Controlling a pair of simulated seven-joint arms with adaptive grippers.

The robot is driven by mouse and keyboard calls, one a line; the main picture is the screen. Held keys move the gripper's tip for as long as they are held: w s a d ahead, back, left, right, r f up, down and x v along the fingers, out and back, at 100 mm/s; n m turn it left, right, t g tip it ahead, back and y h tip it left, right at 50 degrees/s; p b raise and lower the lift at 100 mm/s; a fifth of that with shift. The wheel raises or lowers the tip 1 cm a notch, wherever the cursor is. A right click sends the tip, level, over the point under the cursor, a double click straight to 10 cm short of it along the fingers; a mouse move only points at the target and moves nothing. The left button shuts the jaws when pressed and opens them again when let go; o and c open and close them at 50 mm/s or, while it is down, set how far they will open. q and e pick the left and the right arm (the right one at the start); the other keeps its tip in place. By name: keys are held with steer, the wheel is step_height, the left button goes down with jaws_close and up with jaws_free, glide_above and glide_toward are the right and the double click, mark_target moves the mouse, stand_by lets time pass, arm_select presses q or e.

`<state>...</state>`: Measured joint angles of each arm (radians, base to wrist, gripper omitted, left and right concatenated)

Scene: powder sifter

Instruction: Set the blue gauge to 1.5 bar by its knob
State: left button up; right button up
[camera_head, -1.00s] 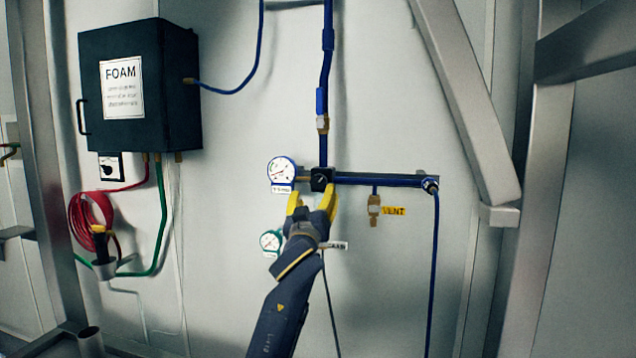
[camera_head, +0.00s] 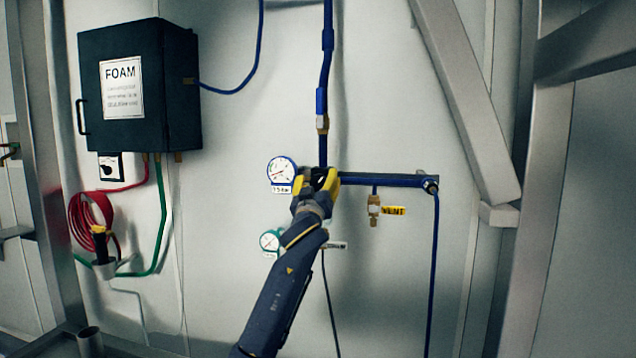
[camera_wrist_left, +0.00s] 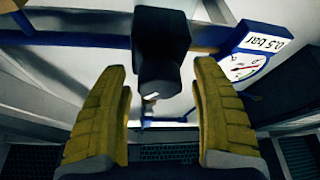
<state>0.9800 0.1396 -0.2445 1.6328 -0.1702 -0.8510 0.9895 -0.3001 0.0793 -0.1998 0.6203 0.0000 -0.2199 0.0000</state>
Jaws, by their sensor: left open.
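The blue-rimmed gauge (camera_head: 282,170) is on the wall, with a small pressure label under its dial. The gauge also shows at the right of the left wrist view (camera_wrist_left: 243,66), where the label seems to read 0.5 bar. The black knob (camera_wrist_left: 163,62) sits on the blue pipe just right of the gauge. My left gripper (camera_head: 316,184) is open at the knob, its yellow fingers on either side. In the left wrist view, gaps show between knob and fingers. The fingers partly hide the knob in the head view. My right gripper is not in view.
A green-rimmed gauge (camera_head: 270,241) is below, close to my left arm. A dark FOAM box (camera_head: 140,88) hangs at the upper left. A slanted metal beam (camera_head: 465,105) stands right.

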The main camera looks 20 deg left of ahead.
arm_select(q)
steer(key=shift+c, duration=0.3)
steer(key=c, duration=1.1)
steer(key=shift+m+h, duration=0.4)
steer(key=shift+m, duration=0.1)
steer(key=m+h, duration=0.3)
steer(key=m, duration=0.2)
steer(key=shift+m, duration=0.4)
steer(key=m+h, duration=0.1)
steer(key=m, duration=0.1)
steer(key=m+h, duration=0.1)
steer(key=m, duration=0.2)
steer(key=shift+h, duration=0.4)
steer(key=m+g+h, duration=0.1)
steer(key=m, duration=0.2)
steer(key=m+h, duration=0.1)
steer(key=m, duration=0.2)
steer(key=shift+g, duration=0.4)
steer(key=shift+d+m+g+h, duration=0.15)
steer(key=shift+m+g+h, duration=0.35)
steer(key=shift+m, duration=1.3)
steer(key=shift+m+g, duration=0.3)
